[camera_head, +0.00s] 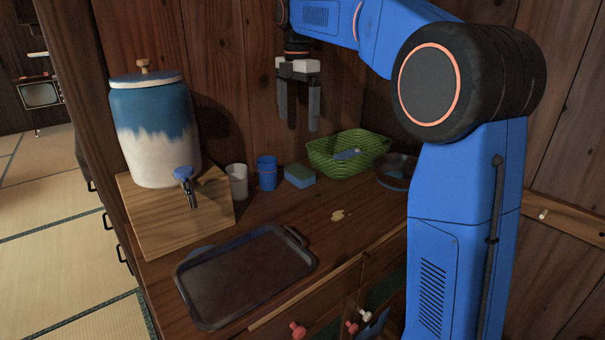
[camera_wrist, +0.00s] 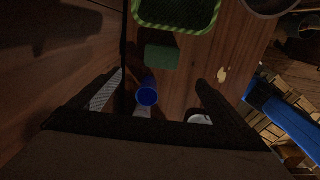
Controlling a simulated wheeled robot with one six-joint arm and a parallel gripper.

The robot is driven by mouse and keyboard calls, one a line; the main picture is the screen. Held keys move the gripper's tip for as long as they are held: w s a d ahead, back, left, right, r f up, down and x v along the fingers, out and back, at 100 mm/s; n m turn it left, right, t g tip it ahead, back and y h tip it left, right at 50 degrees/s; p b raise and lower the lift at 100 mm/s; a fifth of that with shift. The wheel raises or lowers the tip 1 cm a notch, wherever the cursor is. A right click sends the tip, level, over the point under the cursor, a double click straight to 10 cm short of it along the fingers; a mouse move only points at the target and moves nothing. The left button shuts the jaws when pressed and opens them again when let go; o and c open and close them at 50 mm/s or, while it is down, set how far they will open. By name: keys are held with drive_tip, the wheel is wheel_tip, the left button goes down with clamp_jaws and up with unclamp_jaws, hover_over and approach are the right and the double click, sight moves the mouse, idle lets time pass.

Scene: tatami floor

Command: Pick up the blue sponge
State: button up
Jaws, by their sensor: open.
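The sponge (camera_head: 299,176) lies on the wooden counter in the head view, blue on its side with a green upper face. It is between the blue cup and the green basket. In the wrist view the sponge (camera_wrist: 161,56) shows as a dark green block, just beyond the fingertips. My gripper (camera_head: 303,122) points down in the head view, its two fingers apart and empty. It hangs above the counter, higher than the sponge and not touching it. In the wrist view the dark fingers of my gripper (camera_wrist: 163,80) spread to either side.
A blue cup (camera_head: 267,173) and a grey cup (camera_head: 238,182) stand left of the sponge. A green basket (camera_head: 378,151) with a bluish item inside is to the right, a dark bowl (camera_head: 393,180) beyond. A dispenser (camera_head: 155,130) and a dark tray (camera_head: 245,277) are leftward and in front.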

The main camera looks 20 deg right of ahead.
hover_over(297, 171)
drive_tip(key=f, duration=1.1)
drive_tip(key=shift+w+d, duration=0.15)
drive_tip(key=shift+w, duration=0.1)
drive_tip(key=shift+s+f, duration=0.2)
drive_tip(key=shift+f, duration=2.55)
drive_tip(key=c, duration=1.1)
